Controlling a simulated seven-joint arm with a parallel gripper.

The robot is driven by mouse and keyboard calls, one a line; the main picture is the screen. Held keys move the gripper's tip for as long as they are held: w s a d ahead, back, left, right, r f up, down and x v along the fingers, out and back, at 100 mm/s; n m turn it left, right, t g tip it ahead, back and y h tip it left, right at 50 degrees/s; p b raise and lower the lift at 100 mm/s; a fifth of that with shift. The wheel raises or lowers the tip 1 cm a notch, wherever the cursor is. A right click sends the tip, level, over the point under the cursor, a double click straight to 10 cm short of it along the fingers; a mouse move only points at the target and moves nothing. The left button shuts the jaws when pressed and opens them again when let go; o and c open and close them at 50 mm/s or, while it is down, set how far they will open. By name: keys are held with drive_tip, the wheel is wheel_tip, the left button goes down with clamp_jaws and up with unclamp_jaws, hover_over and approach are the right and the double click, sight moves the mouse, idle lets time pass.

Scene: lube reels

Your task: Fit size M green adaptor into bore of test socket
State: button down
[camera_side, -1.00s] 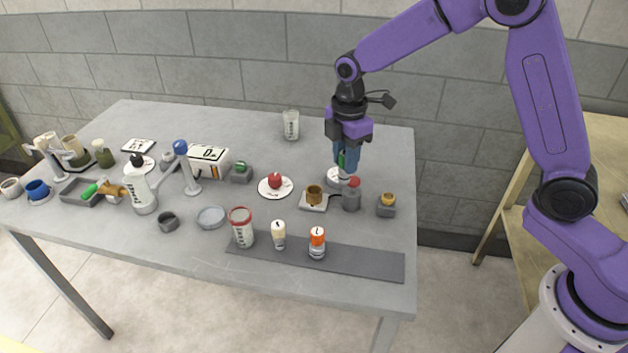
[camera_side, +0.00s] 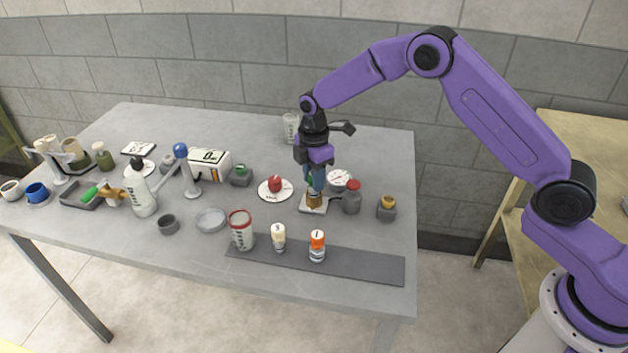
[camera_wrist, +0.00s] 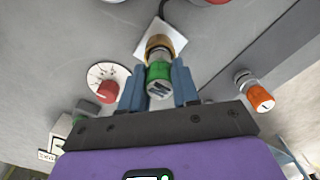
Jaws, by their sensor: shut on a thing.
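The green adaptor (camera_wrist: 158,74), with an M on its pale end, is between the two blue fingers of my gripper (camera_wrist: 158,86) in the wrist view. My gripper (camera_side: 315,184) is shut on it, and only a bit of green shows in the side view. The brass-coloured test socket (camera_wrist: 158,44) stands on a pale square plate (camera_wrist: 172,33) with a dark cable. In the side view the socket (camera_side: 314,200) is directly below my fingers. The adaptor hides most of the bore, so I cannot tell whether its tip is inside.
A red piece on a white disc (camera_side: 287,194) is to the left.

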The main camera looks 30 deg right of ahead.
drive_tip(key=shift+f, duration=0.7)
drive_tip(key=shift+f, duration=0.15)
drive_tip(key=c, duration=0.8)
unclamp_jaws()
wheel_tip(320, 180, up, 12)
drive_tip(key=shift+f, duration=0.2)
drive_tip(key=shift+r, duration=0.4)
